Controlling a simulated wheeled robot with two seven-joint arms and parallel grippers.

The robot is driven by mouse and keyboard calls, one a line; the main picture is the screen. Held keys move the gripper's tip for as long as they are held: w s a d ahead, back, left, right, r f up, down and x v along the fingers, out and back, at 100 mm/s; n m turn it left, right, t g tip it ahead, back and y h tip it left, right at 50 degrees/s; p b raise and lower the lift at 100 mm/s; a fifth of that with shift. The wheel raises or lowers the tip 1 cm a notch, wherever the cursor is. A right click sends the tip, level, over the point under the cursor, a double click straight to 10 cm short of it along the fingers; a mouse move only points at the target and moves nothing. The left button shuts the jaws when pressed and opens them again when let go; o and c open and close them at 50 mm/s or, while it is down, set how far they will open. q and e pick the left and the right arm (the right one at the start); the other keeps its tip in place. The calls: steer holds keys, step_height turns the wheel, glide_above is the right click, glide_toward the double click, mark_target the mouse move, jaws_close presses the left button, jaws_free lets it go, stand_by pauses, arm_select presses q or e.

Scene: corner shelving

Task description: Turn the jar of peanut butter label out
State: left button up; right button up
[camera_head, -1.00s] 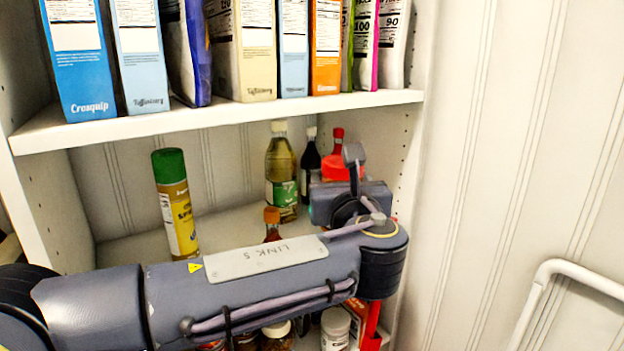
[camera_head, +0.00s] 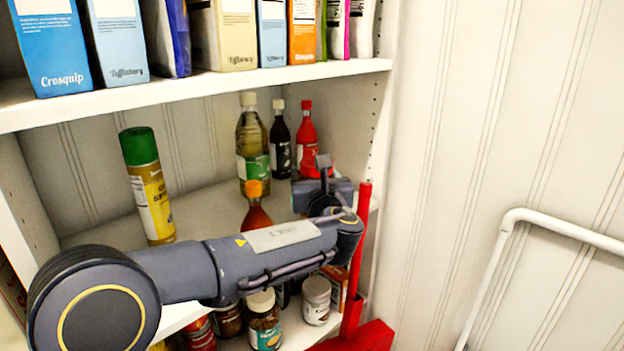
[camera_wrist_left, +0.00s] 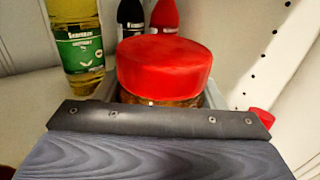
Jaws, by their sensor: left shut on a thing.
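The jar of peanut butter (camera_wrist_left: 165,68), with a wide red lid, stands on the shelf in the left wrist view. Only the lid and a thin brown strip of its body show; its label is hidden. My left gripper (camera_wrist_left: 160,98) is shut on the jar, with a grey finger edge on each side below the lid. In the head view the dark left hand (camera_head: 328,190) is at the right end of the middle shelf and covers most of the jar. My right gripper is not in view.
A green-labelled bottle (camera_head: 252,150), a dark bottle (camera_head: 280,140) and a red bottle (camera_head: 306,125) stand behind. An orange-capped bottle (camera_head: 256,212) is near my forearm; a yellow can (camera_head: 150,195) stands left. Boxes fill the shelf above. A red long-handled thing (camera_head: 357,240) stands at right.

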arm_select(q)
steer(key=shift+d+m+h+b, duration=0.1)
steer(key=shift+m+h+b, duration=1.1)
steer(key=shift+h, duration=1)
steer(key=shift+d+f+m+h+b, duration=0.1)
steer(key=shift+m+h+b, duration=0.4)
steer(key=shift+h, duration=0.1)
steer(key=shift+d+f+m+h+b, duration=0.1)
steer(key=shift+m+h+b, duration=0.3)
steer(key=shift+m+h, duration=0.15)
steer(key=shift+f+b, duration=0.2)
steer(key=shift+b, duration=0.15)
steer(key=o, duration=1.5)
steer(key=shift+c, duration=0.2)
steer(key=shift+o, duration=1)
steer(key=shift+f, duration=0.1)
steer(key=shift+f, duration=0.1)
